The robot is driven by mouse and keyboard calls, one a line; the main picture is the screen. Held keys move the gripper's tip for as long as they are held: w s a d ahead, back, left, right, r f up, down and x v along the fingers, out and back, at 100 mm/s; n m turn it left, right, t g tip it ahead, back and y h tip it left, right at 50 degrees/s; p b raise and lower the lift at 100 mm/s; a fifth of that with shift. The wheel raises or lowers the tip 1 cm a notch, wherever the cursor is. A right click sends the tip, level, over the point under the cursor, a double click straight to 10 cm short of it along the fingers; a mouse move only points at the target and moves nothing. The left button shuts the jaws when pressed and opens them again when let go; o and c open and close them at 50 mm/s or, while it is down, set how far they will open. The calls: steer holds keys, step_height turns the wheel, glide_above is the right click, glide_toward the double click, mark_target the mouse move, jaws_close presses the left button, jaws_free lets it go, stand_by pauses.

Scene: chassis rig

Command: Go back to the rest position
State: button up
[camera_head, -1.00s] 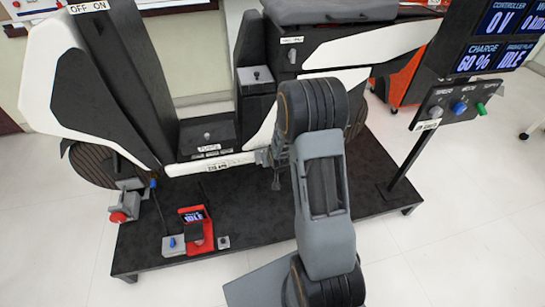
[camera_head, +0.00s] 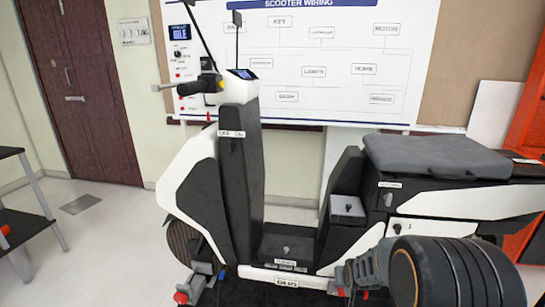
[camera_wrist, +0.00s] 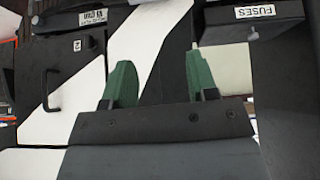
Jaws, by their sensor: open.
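My gripper (camera_wrist: 160,88) shows in the wrist view as two green fingers standing well apart, open with nothing between them. Behind them are white and black scooter panels, with a handle at the left and a part labelled FUSES (camera_wrist: 262,22) at the upper right. In the head view, my arm's thick ribbed joint fills the lower right corner, in front of the scooter (camera_head: 235,160). The gripper end is low beside the scooter's lower body, and its fingers are hard to make out there.
A wall board titled SCOOTER WIRING (camera_head: 310,60) hangs behind the scooter. A dark shelf table (camera_head: 25,220) stands at the left, and a brown door (camera_head: 80,90) is beyond it. An orange cabinet (camera_head: 530,120) is at the far right. Bare floor lies between the table and scooter.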

steer(key=s+a+r+g+p, duration=0.1)
steer(key=s+r+p, duration=0.4)
steer(key=r, duration=0.6)
steer(key=s+a+r+n+g+p, duration=0.1)
steer(key=s+a+r+p, duration=0.3)
steer(key=r, duration=0.7)
steer(key=s+a+r+n+g+y+p, duration=0.1)
steer(key=s+a+r+p, duration=0.2)
steer(key=s+r+p, duration=0.4)
steer(key=s+r, duration=0.3)
steer(key=r, duration=0.1)
steer(key=shift+r, duration=0.1)
